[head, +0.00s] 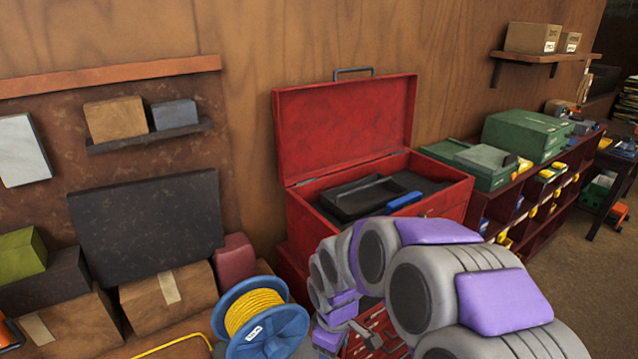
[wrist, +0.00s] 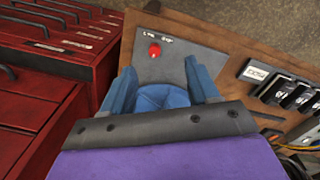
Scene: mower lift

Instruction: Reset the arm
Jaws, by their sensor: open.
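My gripper (wrist: 161,82) shows in the wrist view with its two blue fingers spread apart and nothing between them. Beyond the fingertips is a grey control panel (wrist: 178,28) with a red button (wrist: 154,50) and small white lettering. The fingers are apart from the button as far as I can tell. In the head view, my grey and purple arm curves from the lower right toward the middle, and I cannot make out the gripper there.
A red toolbox (head: 345,125) stands open behind my arm. A blue reel with yellow cable (head: 262,318) is left of it. A dark red shelf unit (head: 530,205) runs along the wall at right. In the wrist view, red drawers (wrist: 60,50) are at left, black switches (wrist: 292,95) at right.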

